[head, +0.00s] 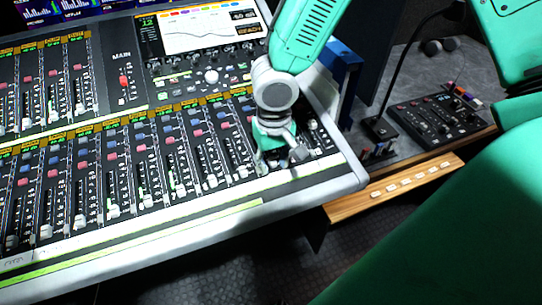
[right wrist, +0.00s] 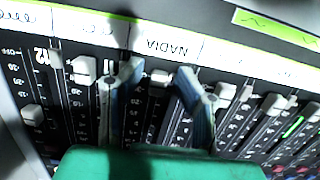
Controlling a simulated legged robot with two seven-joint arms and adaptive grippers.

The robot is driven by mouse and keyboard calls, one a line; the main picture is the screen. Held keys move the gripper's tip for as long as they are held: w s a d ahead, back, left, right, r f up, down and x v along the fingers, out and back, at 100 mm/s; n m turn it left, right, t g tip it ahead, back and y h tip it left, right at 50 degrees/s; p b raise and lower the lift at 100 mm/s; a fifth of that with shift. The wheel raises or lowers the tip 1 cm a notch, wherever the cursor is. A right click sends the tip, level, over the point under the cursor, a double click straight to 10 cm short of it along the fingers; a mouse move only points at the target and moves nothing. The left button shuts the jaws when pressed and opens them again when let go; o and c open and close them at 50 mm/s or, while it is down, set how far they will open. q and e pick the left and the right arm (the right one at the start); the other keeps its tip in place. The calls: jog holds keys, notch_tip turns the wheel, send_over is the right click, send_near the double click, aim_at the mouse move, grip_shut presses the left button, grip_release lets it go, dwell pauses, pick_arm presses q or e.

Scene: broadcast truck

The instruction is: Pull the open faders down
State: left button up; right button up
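The mixing console (head: 130,245) carries a lower bank of faders with pale caps, such as one fader cap (head: 180,190); most sit low, towards the front edge. My right gripper (head: 281,157) reaches down over the right end of this bank. In the right wrist view its two blue-grey fingers (right wrist: 160,88) are apart. They stand either side of a pale fader cap (right wrist: 160,77) beside the label "NADIA"; I cannot tell if they touch it. Another fader cap (right wrist: 32,115), at the far left there, sits farther from the label strip (right wrist: 175,45). My left gripper is out of view.
An upper fader bank (head: 45,95) and a screen (head: 205,28) lie behind. Right of the console are a blue panel (head: 343,75), a small black control box (head: 437,118) and a wooden ledge (head: 395,187). Open dark floor (head: 240,270) lies in front.

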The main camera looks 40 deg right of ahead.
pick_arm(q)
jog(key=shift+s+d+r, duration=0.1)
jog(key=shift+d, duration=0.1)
pick_arm(e)
jog(key=shift+w+d, duration=0.1)
jog(key=shift+w, duration=0.1)
jog(key=shift+r, duration=0.1)
